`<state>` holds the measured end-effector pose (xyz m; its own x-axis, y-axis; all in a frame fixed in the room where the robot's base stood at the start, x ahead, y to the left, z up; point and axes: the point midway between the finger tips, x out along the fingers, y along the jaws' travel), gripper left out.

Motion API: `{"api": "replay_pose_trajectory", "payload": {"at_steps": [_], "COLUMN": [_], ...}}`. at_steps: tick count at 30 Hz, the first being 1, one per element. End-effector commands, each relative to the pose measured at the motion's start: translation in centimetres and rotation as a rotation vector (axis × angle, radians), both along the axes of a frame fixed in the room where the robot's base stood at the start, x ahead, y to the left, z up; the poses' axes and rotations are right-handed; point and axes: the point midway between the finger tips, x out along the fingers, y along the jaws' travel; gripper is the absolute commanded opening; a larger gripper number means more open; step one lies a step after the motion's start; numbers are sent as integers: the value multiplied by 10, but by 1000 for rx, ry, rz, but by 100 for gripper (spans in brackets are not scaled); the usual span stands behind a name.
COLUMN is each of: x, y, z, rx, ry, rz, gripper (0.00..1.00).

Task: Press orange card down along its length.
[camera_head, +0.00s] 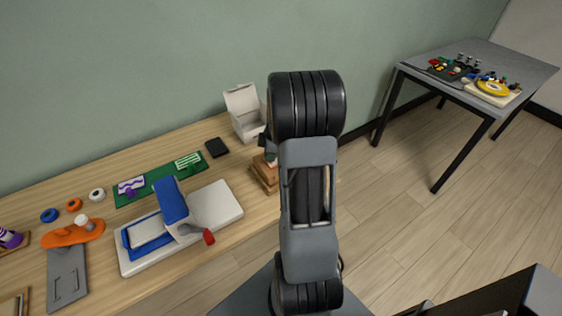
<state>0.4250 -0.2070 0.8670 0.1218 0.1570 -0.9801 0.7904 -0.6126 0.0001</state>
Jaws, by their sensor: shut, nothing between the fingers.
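I cannot make out a clear flat orange card. The only large orange thing is a long, rounded orange piece (73,232) at the left of the wooden table, with a whitish knob on top. It lies at the far end of a grey plate (67,280). My arm rises in the middle of the picture, right of the table and well apart from the orange piece. My gripper is not in view; my own arm may hide it.
A white-based press (222,204) with a raised blue part and red grip stands right of the orange piece. A green mat (149,188), coloured rings, a black block (217,147) and an open white box (242,112) lie behind. A grey side table (478,60) stands far right.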

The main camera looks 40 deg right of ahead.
Motion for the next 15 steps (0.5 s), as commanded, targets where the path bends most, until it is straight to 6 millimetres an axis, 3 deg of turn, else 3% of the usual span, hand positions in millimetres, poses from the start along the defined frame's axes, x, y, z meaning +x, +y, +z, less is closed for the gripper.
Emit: {"api": "replay_pose_trajectory", "payload": {"at_steps": [15], "x": [0], "y": [0], "z": [-6], "rx": [1], "ry": [2], "rz": [0], "gripper": [0]}}
